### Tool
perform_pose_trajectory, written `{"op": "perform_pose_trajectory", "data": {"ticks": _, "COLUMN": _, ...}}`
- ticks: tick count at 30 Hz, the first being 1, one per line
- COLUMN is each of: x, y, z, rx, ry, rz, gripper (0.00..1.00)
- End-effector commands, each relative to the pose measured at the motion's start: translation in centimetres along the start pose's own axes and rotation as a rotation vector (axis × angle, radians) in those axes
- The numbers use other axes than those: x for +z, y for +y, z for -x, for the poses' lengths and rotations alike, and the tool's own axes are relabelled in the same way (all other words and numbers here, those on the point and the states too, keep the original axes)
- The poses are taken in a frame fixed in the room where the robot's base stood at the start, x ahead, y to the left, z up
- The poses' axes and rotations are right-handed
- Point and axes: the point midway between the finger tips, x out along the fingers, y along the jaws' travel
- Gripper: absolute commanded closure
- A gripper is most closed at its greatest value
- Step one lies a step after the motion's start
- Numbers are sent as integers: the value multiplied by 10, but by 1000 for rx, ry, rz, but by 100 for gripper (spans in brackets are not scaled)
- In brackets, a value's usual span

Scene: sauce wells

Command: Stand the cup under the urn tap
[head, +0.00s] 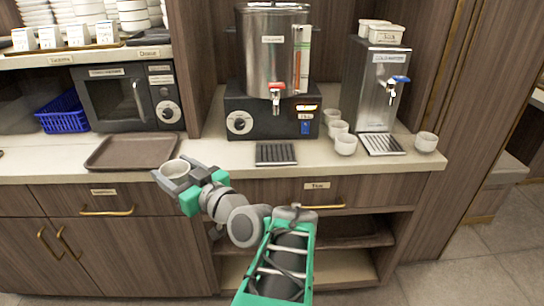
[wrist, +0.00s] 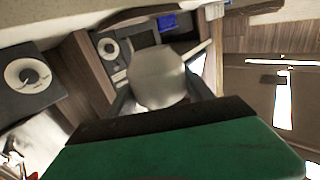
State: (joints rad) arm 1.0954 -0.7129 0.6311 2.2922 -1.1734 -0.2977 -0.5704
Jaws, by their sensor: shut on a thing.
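The cup (head: 176,168) is white and upright, held in the jaws of my gripper (head: 172,174), in front of the counter's left part and near the brown tray. In the wrist view the cup (wrist: 160,80) is a pale shape between the two fingers. The steel urn (head: 273,50) stands on a black base at the back of the counter. Its tap (head: 276,92) has a red handle and points down at the front. A dark drip grate (head: 276,153) lies on the counter below the tap, to the right of my gripper. Nothing stands on the grate.
Several white cups (head: 345,144) stand right of the urn base, and another cup (head: 426,142) stands further right. A water dispenser (head: 378,85) with a blue tap is at the back right. The brown tray (head: 120,153) lies before the microwave (head: 115,97). Bare counter (head: 218,155) lies between tray and grate.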

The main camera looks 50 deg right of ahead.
Motion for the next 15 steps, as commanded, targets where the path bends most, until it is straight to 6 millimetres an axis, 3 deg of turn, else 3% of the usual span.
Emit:
{"op": "perform_pose_trajectory", "data": {"ticks": 1, "x": 1, "y": 33, "z": 17, "rx": 78, "ry": 4, "rz": 2, "gripper": 82}}
{"op": "perform_pose_trajectory", "data": {"ticks": 6, "x": -6, "y": 118, "z": 87, "rx": 306, "ry": 2, "rz": 10, "gripper": 82}}
{"op": "perform_pose_trajectory", "data": {"ticks": 9, "x": -10, "y": 149, "z": 126, "rx": 412, "ry": -2, "rz": 14, "gripper": 82}}
{"op": "perform_pose_trajectory", "data": {"ticks": 12, "x": -12, "y": 166, "z": 153, "rx": 482, "ry": -7, "rz": 16, "gripper": 82}}
{"op": "perform_pose_trajectory", "data": {"ticks": 15, "x": -14, "y": 174, "z": 166, "rx": 514, "ry": -11, "rz": 17, "gripper": 82}}
